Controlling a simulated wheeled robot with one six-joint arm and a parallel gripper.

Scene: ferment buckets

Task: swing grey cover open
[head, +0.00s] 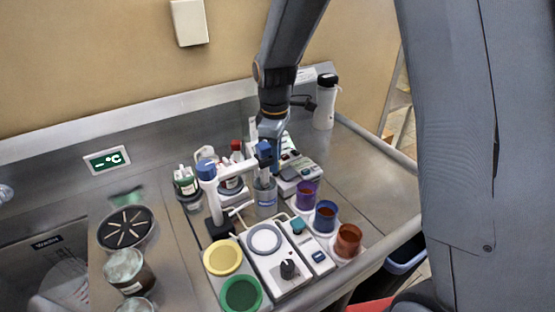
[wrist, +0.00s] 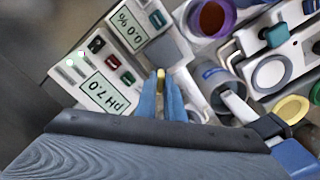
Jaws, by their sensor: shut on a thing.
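A grey bucket (head: 266,196) with a blue label stands among the instruments in the head view. It also shows in the wrist view (wrist: 212,80), right of my fingers, with a pale rod reaching into its mouth. I cannot clearly make out the grey cover; my arm and fingers may hide part of it. My gripper (head: 274,163) points down beside the bucket's rim. In the wrist view its blue fingers (wrist: 162,88) are close together on a small yellow piece (wrist: 161,77). What that piece belongs to is hidden.
Purple (head: 307,193), blue (head: 326,215) and orange (head: 348,240) cups stand at right. A white-blue overhead stand (head: 213,195) reaches close to my gripper. The pH meter (wrist: 98,88) and percent meter (wrist: 133,25) are close by. The right counter is fairly clear.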

